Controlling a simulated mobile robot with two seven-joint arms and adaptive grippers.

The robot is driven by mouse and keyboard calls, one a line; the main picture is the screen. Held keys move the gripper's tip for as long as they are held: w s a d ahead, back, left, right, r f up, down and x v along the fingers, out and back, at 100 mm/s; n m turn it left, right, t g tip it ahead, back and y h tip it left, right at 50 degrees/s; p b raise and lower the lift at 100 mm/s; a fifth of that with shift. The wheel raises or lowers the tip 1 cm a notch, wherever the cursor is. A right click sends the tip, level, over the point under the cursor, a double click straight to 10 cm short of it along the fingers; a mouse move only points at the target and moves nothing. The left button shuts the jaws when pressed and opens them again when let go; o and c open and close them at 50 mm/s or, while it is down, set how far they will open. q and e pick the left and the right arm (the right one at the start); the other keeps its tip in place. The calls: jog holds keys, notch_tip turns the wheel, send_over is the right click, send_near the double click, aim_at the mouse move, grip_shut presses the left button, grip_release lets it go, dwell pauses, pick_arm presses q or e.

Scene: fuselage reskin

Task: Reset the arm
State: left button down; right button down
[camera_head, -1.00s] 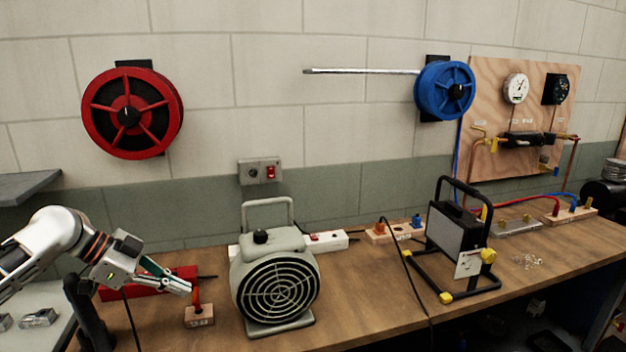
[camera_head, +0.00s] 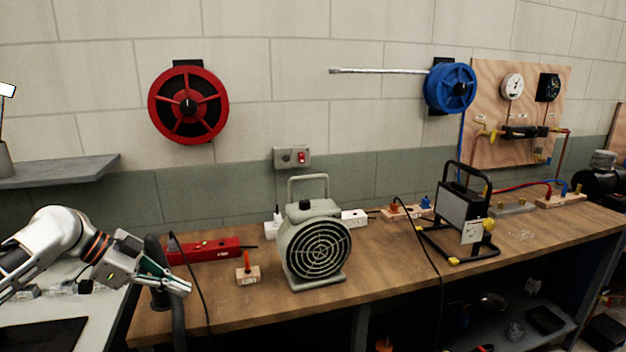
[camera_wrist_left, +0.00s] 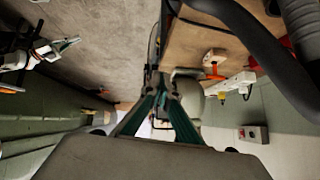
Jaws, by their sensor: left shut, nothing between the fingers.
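My left arm comes in from the left in the head view, white and grey with dark bands. Its left gripper (camera_head: 186,287) is shut and empty, in front of the workbench's left end. In the left wrist view its green-lined fingers (camera_wrist_left: 159,80) come together at the tips with nothing between them. Another gripper, which looks like my right one (camera_wrist_left: 72,43), shows small at the upper left of the wrist view. Its jaw opening is too small to judge. My right arm is not in the head view.
The wooden workbench (camera_head: 395,268) carries a grey fan heater (camera_head: 318,250), a red box (camera_head: 210,250), a block with an orange peg (camera_head: 248,275) and a black-framed lamp (camera_head: 462,210). A dark post (camera_head: 157,270) stands close beside the left gripper. A grey shelf (camera_head: 60,170) juts out at left.

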pick_arm(q)
jog(key=s+d+f+n+t, duration=0.15)
jog(key=d+f, duration=0.25)
jog(key=f, duration=0.4)
jog(key=s+d+f+n+t+y, duration=0.1)
jog(key=s+d+f+n, duration=0.2)
jog(key=f, duration=0.6)
jog(key=s+d+f+n+t, duration=0.1)
jog(key=s+d+f, duration=0.2)
jog(key=d+f, duration=0.35)
jog(key=s+a+f+n+t+y, duration=0.2)
jog(key=s+f, duration=0.3)
jog(key=s, duration=0.5)
jog(key=s+a+f+n+t+y, duration=0.1)
jog(key=s+f, duration=0.4)
jog(key=s, duration=0.5)
jog(key=shift+a+f+n+t+y, duration=0.15)
jog(key=shift+a+n+t+y, duration=0.2)
jog(key=shift+a+n+y, duration=0.7)
